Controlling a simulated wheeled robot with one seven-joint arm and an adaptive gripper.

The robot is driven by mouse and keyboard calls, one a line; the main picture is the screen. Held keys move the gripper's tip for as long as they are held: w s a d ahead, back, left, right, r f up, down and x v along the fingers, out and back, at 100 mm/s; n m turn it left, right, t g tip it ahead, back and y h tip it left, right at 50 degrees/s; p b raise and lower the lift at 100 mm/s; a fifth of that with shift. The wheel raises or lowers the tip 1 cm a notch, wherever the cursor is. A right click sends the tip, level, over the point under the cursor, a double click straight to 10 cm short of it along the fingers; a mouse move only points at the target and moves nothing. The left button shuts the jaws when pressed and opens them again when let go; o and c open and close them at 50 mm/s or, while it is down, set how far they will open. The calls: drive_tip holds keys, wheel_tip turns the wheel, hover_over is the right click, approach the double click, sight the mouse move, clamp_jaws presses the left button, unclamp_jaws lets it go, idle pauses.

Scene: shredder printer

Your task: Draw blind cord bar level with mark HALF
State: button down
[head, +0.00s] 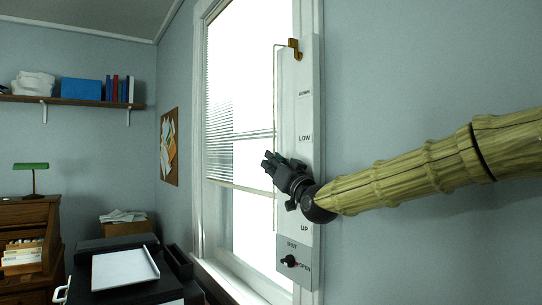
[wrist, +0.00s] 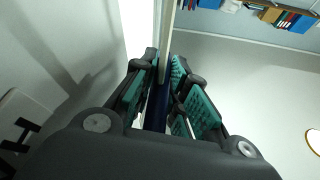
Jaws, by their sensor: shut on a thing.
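A tall white board (head: 306,120) beside the window carries the marks DOWN, LOW and UP from top to bottom. The stretch between LOW and UP is partly covered by my gripper, and I cannot read a HALF mark there. A thin cord (head: 275,90) hangs from the brass bracket (head: 295,48) at the board's top. My gripper (head: 270,164) is at the cord, a little below LOW. In the wrist view its teal-padded fingers (wrist: 168,90) close around a dark blue bar (wrist: 157,108). The blind (head: 218,130) hangs partway down the window.
A dark printer with a white paper tray (head: 124,268) stands at lower left. A wall shelf (head: 70,101) and cork board (head: 169,147) are farther back. The wall to the right is bare.

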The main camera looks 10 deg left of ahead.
drive_tip(key=shift+f+b, duration=1.25)
drive_tip(key=shift+f, duration=1.55)
drive_tip(key=c, duration=1.4)
unclamp_jaws()
drive_tip(key=shift+w+a, duration=0.1)
drive_tip(key=v, duration=1.2)
